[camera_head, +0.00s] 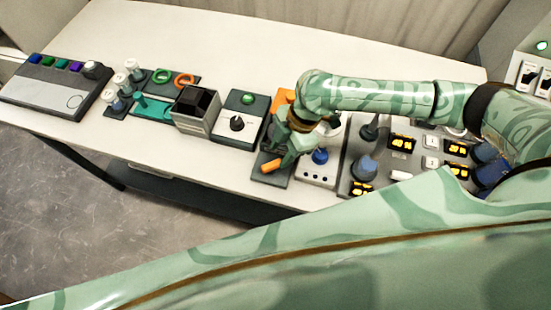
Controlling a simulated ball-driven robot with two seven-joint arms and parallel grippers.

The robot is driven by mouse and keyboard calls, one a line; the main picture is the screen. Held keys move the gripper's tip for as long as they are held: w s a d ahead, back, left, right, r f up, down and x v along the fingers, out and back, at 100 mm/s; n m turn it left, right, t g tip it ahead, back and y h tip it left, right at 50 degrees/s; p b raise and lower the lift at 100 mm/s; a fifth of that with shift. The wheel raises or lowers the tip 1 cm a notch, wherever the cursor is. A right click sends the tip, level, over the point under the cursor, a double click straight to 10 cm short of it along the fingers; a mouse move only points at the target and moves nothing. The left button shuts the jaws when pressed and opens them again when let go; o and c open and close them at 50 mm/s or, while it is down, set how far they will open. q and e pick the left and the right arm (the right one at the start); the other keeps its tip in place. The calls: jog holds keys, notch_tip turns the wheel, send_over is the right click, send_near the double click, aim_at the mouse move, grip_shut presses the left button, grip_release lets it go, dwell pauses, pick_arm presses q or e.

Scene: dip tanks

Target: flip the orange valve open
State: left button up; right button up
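An orange lever-like piece (270,166) shows low on a narrow dark plate (270,180) near the front edge of the table; it appears to be the valve handle. Another orange part (284,98) shows at the far end, partly behind my wrist. My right gripper (282,153) points down over this plate, right beside the orange lever. Its fingers overlap the lever in the picture, so I cannot tell whether they touch it or how far apart they are. The middle of the valve is hidden by my gripper. My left gripper is not in view.
Just right stands a pale box with a blue knob (320,156), then a grey panel with lit displays (403,143). To the left are a black-knobbed box (237,124), an open grey bin (196,110), green and orange rings (184,80) and a button console (52,88).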

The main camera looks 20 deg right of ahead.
aim_at(274, 164)
jog(key=x, duration=0.4)
jog(key=shift+r+b, duration=0.1)
jog(key=shift+b, duration=0.25)
jog(key=shift+f, duration=0.2)
grip_shut()
